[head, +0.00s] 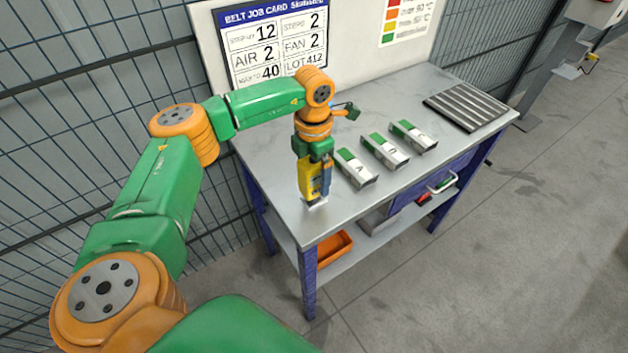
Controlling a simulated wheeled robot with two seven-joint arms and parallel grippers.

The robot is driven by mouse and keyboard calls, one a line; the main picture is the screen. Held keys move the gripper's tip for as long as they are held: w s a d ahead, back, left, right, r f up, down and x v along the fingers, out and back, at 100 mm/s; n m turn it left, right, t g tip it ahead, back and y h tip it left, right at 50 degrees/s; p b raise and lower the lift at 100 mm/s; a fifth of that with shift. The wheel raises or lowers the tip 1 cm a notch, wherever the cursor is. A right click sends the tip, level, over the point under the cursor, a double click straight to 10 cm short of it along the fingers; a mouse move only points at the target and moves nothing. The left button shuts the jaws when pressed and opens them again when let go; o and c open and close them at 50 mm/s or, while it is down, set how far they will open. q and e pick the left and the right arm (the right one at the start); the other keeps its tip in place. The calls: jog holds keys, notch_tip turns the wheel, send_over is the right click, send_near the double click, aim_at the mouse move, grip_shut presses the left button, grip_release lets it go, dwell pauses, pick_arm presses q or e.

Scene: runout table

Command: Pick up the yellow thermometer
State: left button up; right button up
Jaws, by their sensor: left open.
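The yellow thermometer (306,178) is upright at the near left part of the metal table, its lower end at a small pale piece on the tabletop. My left gripper (316,184) points straight down at it from above, with its jaws open. The fingers overlap the thermometer in the head view, and I cannot tell whether they touch it. The gripper hides part of the thermometer. My right gripper is not in view.
Several green-and-white labelled blocks (385,152) lie in a row right of the gripper on the table (345,212). A ribbed dark rack (467,106) lies at the far right. A board with a job card (270,45) stands behind. An orange bin (333,248) sits below.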

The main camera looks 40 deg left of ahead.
pick_arm(q)
jog(key=c, duration=1.4)
notch_tip(320, 180, up, 3)
jog(key=shift+w+f+b, duration=0.1)
jog(key=shift+f+b, duration=0.05)
jog(key=shift+b, duration=0.95)
jog(key=shift+c, duration=0.2)
jog(key=d+r, duration=0.1)
jog(key=r, duration=0.1)
jog(key=s+d+r+b, duration=0.1)
jog(key=d+r, duration=0.1)
jog(key=shift+s+d+r, duration=0.1)
jog(key=shift+d+r, duration=0.2)
jog(key=shift+r, duration=0.05)
grip_shut()
grip_release()
jog(key=s+d+r+b, duration=0.1)
jog(key=s+d+r, duration=0.2)
jog(key=d, duration=0.6)
notch_tip(320, 180, up, 3)
jog(key=shift+d+f, duration=0.15)
jog(key=shift+d, duration=0.25)
